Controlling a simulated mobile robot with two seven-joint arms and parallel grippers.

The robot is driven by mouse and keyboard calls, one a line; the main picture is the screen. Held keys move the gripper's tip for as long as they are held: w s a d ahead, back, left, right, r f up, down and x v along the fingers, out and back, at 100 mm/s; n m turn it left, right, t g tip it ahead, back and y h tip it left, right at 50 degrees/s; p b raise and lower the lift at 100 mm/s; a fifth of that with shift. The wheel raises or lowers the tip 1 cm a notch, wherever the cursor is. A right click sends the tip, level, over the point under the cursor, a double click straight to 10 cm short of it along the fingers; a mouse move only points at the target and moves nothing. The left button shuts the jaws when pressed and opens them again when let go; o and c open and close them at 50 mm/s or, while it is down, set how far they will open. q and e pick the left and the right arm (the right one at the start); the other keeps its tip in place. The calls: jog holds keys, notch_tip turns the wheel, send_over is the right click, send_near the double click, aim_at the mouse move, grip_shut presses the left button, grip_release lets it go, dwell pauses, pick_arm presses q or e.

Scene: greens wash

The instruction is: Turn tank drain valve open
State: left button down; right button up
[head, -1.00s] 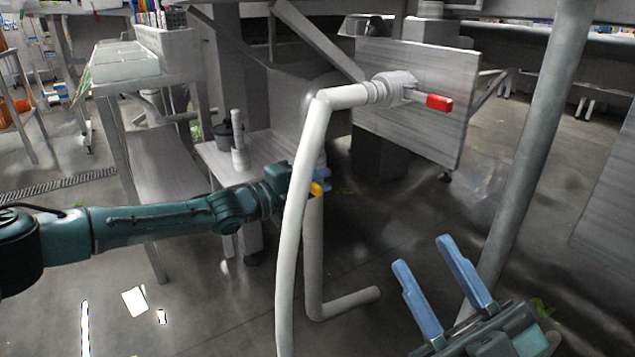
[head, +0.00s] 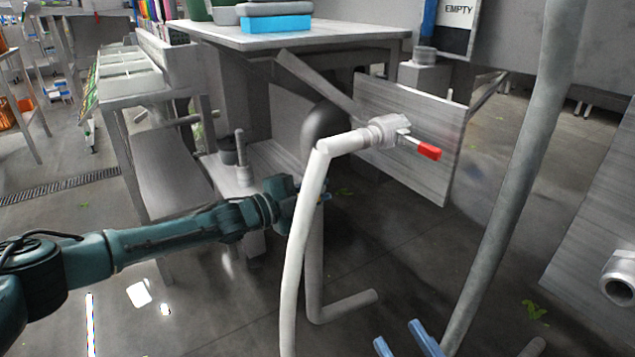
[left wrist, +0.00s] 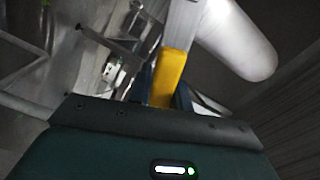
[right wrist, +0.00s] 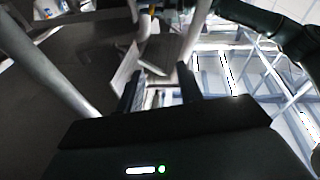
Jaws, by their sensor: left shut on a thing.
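A valve (head: 385,130) with a red handle (head: 430,151) sits at the top end of a pale bent pipe (head: 300,225), in front of a grey panel. The handle points right, away from the pipe. My left gripper (head: 318,195) is behind the upright pipe, partly hidden by it. In the left wrist view its fingers (left wrist: 165,92) are shut on a yellow handle (left wrist: 168,75), with a pale pipe close behind. My right gripper (head: 404,343) is low in the head view, fingers apart. In the right wrist view its fingers (right wrist: 158,90) have nothing clearly between them.
A grey post (head: 515,180) stands right of the valve. A table (head: 290,40) with a blue box (head: 277,24) is behind. A sign reading "EMPTY" (head: 458,12) is at the top right. A pipe end (head: 620,275) juts in at the right edge. The floor between is open.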

pick_arm(q)
jog(key=shift+w+a+r+n+p, duration=0.25)
jog(key=shift+r+n+p, duration=0.25)
jog(key=shift+n+p, duration=0.25)
jog(key=shift+w+a+r+n+p, duration=0.1)
jog(key=shift+w+r+n+p, duration=0.1)
jog(key=shift+r+n+p, duration=0.45)
pick_arm(e)
jog(key=shift+s+d+n+h, duration=0.2)
jog(key=shift+d+n+h, duration=0.1)
jog(key=shift+n, duration=0.2)
pick_arm(q)
jog(key=shift+f, duration=0.15)
jog(key=c, duration=1.3)
grip_release()
jog(key=shift+p+v, duration=1.85)
jog(key=shift+v, duration=4.7)
pick_arm(e)
jog(key=shift+w+d+m+g+h, duration=0.25)
jog(key=shift+d+m+g+h, duration=0.45)
jog(key=shift+g+h, duration=0.4)
